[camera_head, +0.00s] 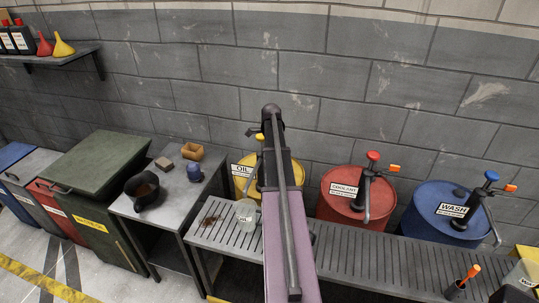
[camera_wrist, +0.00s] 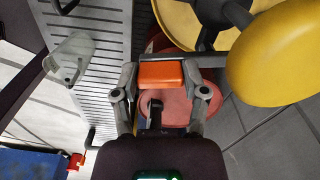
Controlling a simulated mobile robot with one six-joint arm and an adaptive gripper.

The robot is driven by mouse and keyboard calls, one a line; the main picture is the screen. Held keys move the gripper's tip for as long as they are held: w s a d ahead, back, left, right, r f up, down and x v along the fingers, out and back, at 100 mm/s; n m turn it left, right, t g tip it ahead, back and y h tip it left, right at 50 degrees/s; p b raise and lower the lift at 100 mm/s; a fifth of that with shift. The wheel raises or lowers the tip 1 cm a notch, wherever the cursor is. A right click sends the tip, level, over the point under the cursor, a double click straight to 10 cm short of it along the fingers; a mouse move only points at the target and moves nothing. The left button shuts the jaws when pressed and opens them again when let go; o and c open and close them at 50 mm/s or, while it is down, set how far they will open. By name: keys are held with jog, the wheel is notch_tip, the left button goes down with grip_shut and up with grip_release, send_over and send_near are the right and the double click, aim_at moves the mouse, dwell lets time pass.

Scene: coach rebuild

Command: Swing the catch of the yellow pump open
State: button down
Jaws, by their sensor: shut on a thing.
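In the wrist view the yellow drum (camera_wrist: 182,22) is at the top, with the pump's dark post and a large yellow knob (camera_wrist: 280,58) close on the right. My gripper (camera_wrist: 160,72) is shut on the orange catch (camera_wrist: 160,75), which lies between its two fingers. The gripper is hidden behind my arm in the head view.
A clear jug (camera_head: 246,212) stands in front of the yellow drum. A red drum (camera_head: 340,188) and a blue drum (camera_head: 440,207), each with a pump, stand to the right. A grey table (camera_head: 165,210) is at left. The block wall is close behind.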

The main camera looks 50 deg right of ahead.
jog(key=shift+c, duration=0.6)
grip_release()
jog(key=shift+s, duration=0.25)
jog(key=shift+w+r, duration=0.1)
jog(key=shift+w, duration=0.05)
